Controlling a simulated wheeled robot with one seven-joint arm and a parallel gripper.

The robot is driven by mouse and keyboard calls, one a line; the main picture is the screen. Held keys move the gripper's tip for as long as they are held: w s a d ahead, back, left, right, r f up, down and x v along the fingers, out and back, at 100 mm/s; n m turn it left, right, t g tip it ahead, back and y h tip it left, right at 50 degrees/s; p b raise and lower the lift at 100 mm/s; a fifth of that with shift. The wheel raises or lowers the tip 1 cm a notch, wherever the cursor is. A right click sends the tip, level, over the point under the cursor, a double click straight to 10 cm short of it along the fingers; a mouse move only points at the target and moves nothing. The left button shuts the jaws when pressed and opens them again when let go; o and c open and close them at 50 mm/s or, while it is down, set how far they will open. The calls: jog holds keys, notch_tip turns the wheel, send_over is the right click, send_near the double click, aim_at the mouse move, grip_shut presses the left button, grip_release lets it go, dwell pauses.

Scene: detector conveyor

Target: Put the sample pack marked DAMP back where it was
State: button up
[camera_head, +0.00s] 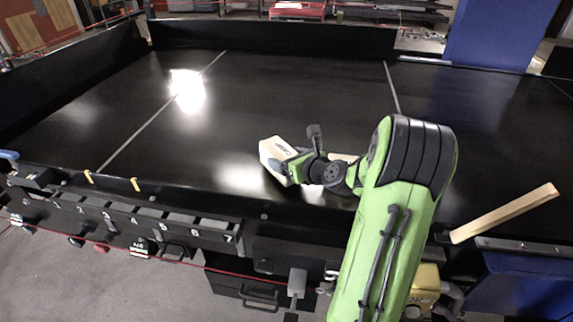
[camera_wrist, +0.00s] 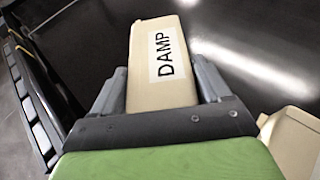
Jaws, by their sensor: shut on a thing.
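The sample pack marked DAMP (camera_wrist: 150,35) is a beige block with a white label and black letters. My gripper (camera_wrist: 161,84) is shut on it, one finger on each side. In the head view the pack (camera_head: 270,152) juts out to the left from my gripper (camera_head: 284,166), over the black conveyor belt (camera_head: 300,90) near its front edge. I cannot tell whether the pack touches the belt. Part of it is hidden by my gripper.
Another beige object (camera_head: 343,157) is partly hidden behind my arm; it also shows in the wrist view (camera_wrist: 292,142). A pale wooden bar (camera_head: 505,213) lies at the right front edge. A row of numbered slots (camera_head: 150,219) runs along the front left. The belt's left part is clear.

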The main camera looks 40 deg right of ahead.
jog(key=shift+f, duration=0.7)
jog(key=shift+s, duration=0.25)
jog(key=o, duration=1.5)
jog(key=shift+f, duration=0.1)
jog(key=shift+s, duration=0.1)
jog(key=d+v, duration=0.1)
jog(key=v, duration=1.1)
jog(key=a+n+g+y, duration=0.3)
jog(key=a+n+g, duration=0.3)
jog(key=a+n, duration=1.3)
jog(key=s+a+n, duration=0.2)
jog(key=s+n, duration=0.3)
jog(key=n, duration=0.1)
jog(key=s+a+r+n+g+h, duration=0.1)
jog(key=s+a+n, duration=0.1)
jog(key=s+n, duration=0.3)
jog(key=s+a+r+n+g+h+b, duration=0.1)
jog(key=s+a+n, duration=0.1)
jog(key=s+n, duration=0.2)
jog(key=shift+s+r+n, duration=0.1)
jog(key=shift+s+n, duration=0.1)
jog(key=shift+n, duration=0.5)
jog(key=shift+s+n, duration=0.2)
jog(key=shift+n, duration=0.5)
